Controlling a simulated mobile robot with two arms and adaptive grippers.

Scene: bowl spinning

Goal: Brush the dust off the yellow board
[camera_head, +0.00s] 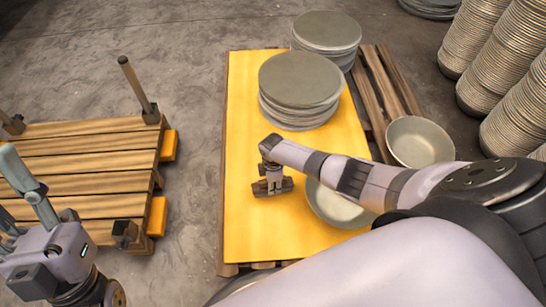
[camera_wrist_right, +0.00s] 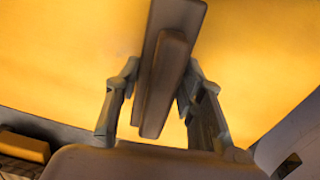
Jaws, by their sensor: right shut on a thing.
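The yellow board (camera_head: 245,222) lies on a wooden pallet in the middle of the head view. Its surface fills much of the right wrist view (camera_wrist_right: 60,70). My right gripper (camera_head: 273,180) points down over the board, left of a bowl. It is shut on a brown brush (camera_head: 262,188). In the right wrist view, the brush (camera_wrist_right: 165,85) sits between the two fingers, its long side running away from the gripper. Whether the brush touches the board is unclear. I cannot make out dust. My left gripper (camera_head: 15,195) is open and empty at the left edge, partly cut off.
A stack of grey plates (camera_head: 300,80) stands on the board's far part, and another stack (camera_head: 325,30) behind it. A bowl (camera_head: 335,208) sits partly under my right arm. Another bowl (camera_head: 420,142) is at right. A wooden pallet (camera_head: 85,145) stands left, across bare floor.

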